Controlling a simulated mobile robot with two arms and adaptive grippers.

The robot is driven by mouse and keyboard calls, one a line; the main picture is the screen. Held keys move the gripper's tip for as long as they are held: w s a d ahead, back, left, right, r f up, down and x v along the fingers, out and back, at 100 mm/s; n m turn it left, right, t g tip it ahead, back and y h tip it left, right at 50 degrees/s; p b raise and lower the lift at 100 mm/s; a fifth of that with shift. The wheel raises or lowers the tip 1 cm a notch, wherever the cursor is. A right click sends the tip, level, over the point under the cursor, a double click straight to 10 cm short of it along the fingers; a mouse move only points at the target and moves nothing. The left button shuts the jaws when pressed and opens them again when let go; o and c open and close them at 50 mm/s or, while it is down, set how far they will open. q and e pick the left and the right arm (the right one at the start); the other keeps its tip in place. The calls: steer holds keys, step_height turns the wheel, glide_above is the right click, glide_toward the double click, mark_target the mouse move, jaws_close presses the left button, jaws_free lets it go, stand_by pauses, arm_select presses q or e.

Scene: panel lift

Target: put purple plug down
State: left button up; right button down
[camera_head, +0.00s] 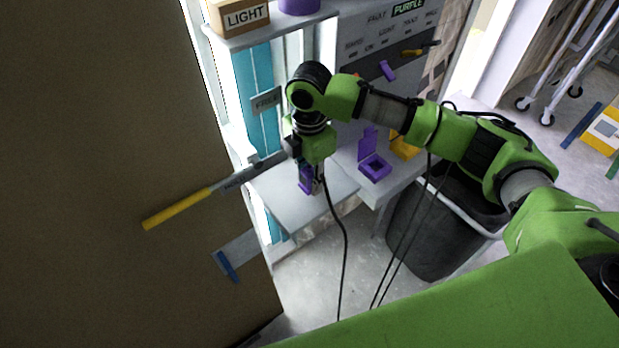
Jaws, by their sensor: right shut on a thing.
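The purple plug (306,181) is at the jaws of my right gripper (317,186), which points down and is shut on it. The plug is partly hidden by the gripper. It shows just above a light grey shelf (287,205); I cannot tell whether it touches the shelf. My left gripper is not in view.
A lever with a yellow handle (178,209) reaches left from beside my right wrist. A purple box with a raised lid (374,168) stands to the right, near a grey bin (425,235). A brown panel (95,120) fills the left. A box marked LIGHT (240,18) is above.

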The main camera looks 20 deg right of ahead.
steer(key=shift+f, duration=0.45)
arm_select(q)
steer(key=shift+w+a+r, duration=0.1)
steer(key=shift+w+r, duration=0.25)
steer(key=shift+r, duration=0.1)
arm_select(e)
steer(key=shift+f, duration=0.3)
steer(key=shift+f, duration=0.15)
steer(key=c, duration=1.6)
jaws_free()
step_height(320, 180, up, 11)
steer(key=shift+a+b, duration=0.1)
steer(key=shift+b, duration=1.05)
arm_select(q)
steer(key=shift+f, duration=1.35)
arm_select(e)
steer(key=shift+r, duration=0.7)
